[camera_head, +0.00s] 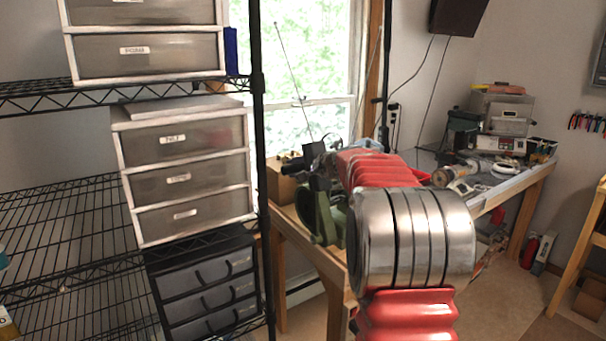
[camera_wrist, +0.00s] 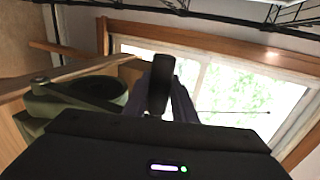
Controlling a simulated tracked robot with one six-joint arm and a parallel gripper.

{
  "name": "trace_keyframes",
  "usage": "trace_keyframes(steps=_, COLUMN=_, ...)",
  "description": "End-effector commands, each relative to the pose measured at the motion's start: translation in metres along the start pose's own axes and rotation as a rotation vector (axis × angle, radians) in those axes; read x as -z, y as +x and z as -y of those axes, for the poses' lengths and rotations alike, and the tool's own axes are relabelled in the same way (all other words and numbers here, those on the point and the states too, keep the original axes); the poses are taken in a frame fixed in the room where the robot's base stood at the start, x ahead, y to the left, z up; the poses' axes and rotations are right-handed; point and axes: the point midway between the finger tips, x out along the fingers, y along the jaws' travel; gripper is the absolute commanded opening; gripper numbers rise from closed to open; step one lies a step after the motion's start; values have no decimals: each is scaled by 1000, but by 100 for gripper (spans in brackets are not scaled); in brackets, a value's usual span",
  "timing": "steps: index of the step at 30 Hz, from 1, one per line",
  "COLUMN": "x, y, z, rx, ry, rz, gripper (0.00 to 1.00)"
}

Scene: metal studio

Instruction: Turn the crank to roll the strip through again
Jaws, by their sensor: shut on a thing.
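A green rolling mill (camera_head: 322,222) stands on the wooden bench, partly hidden behind my arm. My gripper (camera_head: 312,165) is beside the top of the mill in the head view. In the wrist view my gripper (camera_wrist: 172,100) is shut on the crank's handle, around a dark upright piece in the middle. I cannot make out the strip or the rollers.
A wire shelf (camera_head: 60,210) with plastic drawers (camera_head: 185,180) stands close at the left. A window (camera_head: 305,70) is behind the mill. Tools and boxes crowd the bench's right end (camera_head: 490,165).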

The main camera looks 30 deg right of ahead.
Motion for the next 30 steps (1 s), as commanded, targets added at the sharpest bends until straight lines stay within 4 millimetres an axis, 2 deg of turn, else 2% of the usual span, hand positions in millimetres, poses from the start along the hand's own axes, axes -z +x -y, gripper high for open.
trace_keyframes(steps=1, x=-3, y=1, z=8, rx=10, ry=-3, rz=4, gripper=3)
trace_keyframes(steps=11, x=-3, y=4, z=10, rx=13, ry=-4, rz=3, gripper=3)
trace_keyframes(steps=27, x=-3, y=80, z=16, rx=9, ry=-3, rz=4, gripper=3)
trace_keyframes(steps=30, x=-3, y=90, z=18, rx=9, ry=-3, rz=3, gripper=3)
